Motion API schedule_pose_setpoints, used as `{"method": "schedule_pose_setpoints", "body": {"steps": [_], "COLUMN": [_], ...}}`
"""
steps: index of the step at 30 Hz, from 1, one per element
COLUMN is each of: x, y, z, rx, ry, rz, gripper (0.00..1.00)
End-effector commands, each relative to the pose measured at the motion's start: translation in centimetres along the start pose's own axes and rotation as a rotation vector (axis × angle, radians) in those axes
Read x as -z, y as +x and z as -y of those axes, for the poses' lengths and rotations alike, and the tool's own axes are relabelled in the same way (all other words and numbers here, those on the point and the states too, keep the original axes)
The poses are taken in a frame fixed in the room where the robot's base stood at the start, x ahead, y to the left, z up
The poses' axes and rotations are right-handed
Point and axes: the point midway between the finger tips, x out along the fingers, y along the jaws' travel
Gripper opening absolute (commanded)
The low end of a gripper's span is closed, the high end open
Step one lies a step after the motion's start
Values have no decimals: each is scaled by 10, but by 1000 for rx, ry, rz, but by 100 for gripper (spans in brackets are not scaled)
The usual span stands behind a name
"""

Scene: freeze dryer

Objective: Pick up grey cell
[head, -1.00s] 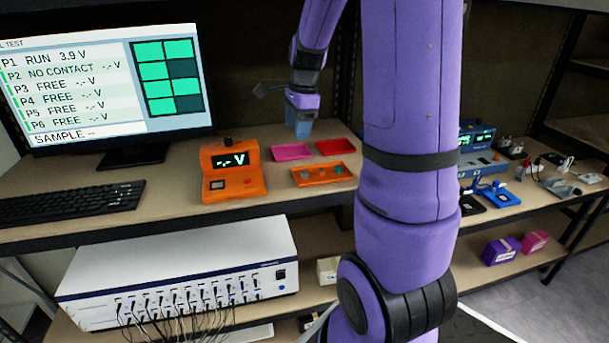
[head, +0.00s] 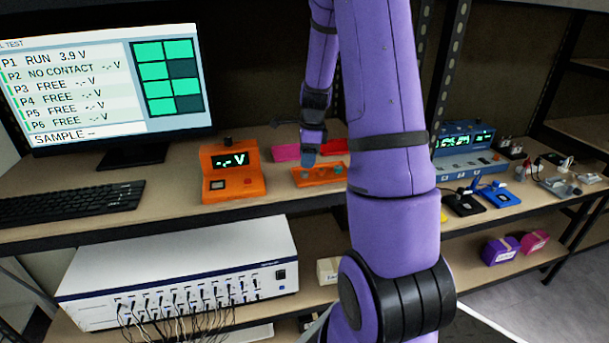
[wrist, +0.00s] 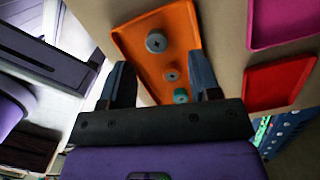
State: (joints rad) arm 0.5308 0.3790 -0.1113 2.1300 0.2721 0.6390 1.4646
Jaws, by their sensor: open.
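My gripper (wrist: 158,60) is open, its two blue-grey fingers spread over the orange tray (wrist: 186,28). In the head view my gripper (head: 309,160) hangs just above that tray (head: 303,181). Three round cells lie in a row in the tray in the wrist view. A smaller greyish cell (wrist: 170,75) and a teal cell (wrist: 180,96) lie nearer the palm. Nothing is held between the fingers. In the head view my gripper partly hides the tray and its cells.
A magenta tray (head: 286,152) and a red tray (wrist: 272,84) lie behind the orange tray. An orange voltage meter (head: 231,180) stands to its left. A blue instrument (head: 468,150) stands to the right, beyond my arm.

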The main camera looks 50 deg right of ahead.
Motion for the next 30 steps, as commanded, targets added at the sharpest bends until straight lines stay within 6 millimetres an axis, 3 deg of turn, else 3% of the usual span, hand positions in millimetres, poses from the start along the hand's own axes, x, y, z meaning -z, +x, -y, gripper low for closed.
{"method": "schedule_pose_setpoints", "body": {"steps": [9, 18, 25, 30], "x": [0, 0, 0, 0], "y": [40, 44, 44, 44], "z": [-4, -4, -4, -4], "rx": [-2, 1, 1, 1], "ry": [1, -1, -1, -1], "rz": [0, 1, 1, 1], "gripper": [57, 57, 4, 4]}}
